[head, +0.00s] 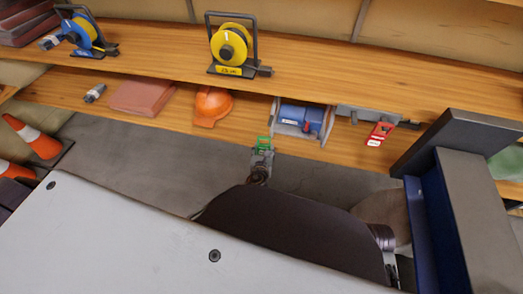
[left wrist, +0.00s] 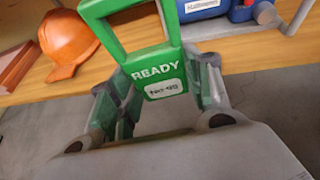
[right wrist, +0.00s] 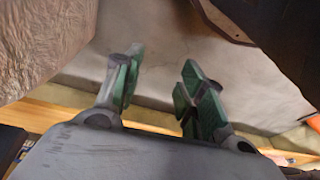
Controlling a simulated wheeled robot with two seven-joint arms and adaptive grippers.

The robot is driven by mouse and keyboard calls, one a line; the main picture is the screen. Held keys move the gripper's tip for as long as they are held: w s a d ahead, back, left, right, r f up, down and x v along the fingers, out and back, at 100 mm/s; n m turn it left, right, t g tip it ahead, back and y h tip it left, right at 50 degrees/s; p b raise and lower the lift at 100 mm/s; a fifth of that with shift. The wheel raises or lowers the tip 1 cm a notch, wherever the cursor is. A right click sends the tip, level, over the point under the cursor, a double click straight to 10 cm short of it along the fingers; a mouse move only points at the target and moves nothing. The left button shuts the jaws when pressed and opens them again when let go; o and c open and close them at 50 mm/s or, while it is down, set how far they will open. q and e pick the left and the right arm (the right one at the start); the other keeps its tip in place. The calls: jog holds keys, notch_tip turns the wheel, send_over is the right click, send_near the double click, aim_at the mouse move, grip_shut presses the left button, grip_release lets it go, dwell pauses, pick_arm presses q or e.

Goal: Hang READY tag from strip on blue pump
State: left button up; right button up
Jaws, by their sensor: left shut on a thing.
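My left gripper (head: 261,150) is shut on the green READY tag (head: 264,140), in front of the lower shelf. In the left wrist view the tag (left wrist: 158,68) sits between the fingers, its square loop upward and the text "READY" with a white label facing the camera. The blue pump (head: 299,115) stands on the lower shelf in a grey frame, right of and beyond the tag, apart from it. The grey strip (head: 362,112) is right of the pump, with a red tag (head: 379,133) hanging at it. My right gripper (right wrist: 155,85) is open and empty in the right wrist view.
An orange hard hat (head: 211,105) and a reddish-brown box (head: 142,96) lie left of the pump. Yellow reels (head: 231,44) stand on the upper shelf. Traffic cones (head: 35,137) are at far left. Grey floor is free below the shelf.

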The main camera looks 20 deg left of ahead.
pick_arm(q)
jog(key=shift+d+f, duration=0.1)
pick_arm(e)
jog(key=shift+r, duration=0.15)
pick_arm(q)
jog(key=shift+w, duration=0.35)
pick_arm(e)
jog(key=shift+r, duration=0.1)
